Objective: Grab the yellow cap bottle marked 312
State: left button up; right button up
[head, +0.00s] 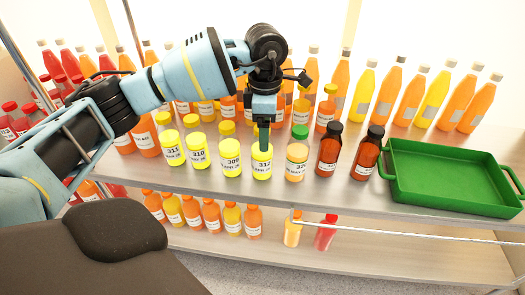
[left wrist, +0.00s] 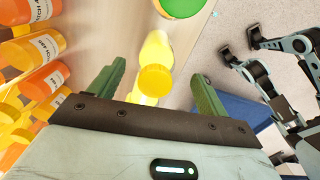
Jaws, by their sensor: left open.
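The bottle marked 312 (head: 262,170) stands upright in the front row on the upper shelf, filled with yellow juice. Its cap is mostly hidden behind my left gripper (head: 264,138), which points down over it from above. In the left wrist view a yellow cap (left wrist: 155,80) on a yellow bottle lies between the two green fingers of my left gripper (left wrist: 155,88). The fingers are apart, with room on both sides of the cap.
Bottle 309 (head: 230,160) stands left of 312, and a green-capped orange bottle (head: 296,158) stands close on its right. Two dark-capped brown bottles (head: 330,150) follow, then an empty green tray (head: 440,203). Tall bottles (head: 410,98) line the back.

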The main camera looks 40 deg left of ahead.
pick_arm(q)
jog(key=f, duration=0.3)
jog(key=f+b, duration=0.1)
jog(key=f, duration=0.1)
jog(key=shift+a, duration=0.35)
jog(key=shift+c, duration=0.5)
jog(key=c, duration=1.1)
jog(key=shift+c, duration=0.2)
jog(key=r, duration=0.2)
jog(key=r+p, duration=0.1)
jog(key=shift+s+d+r, duration=0.3)
jog(key=shift+r, duration=0.1)
jog(key=s+d+r+p, duration=0.1)
jog(key=s+d, duration=0.8)
jog(key=s, duration=0.3)
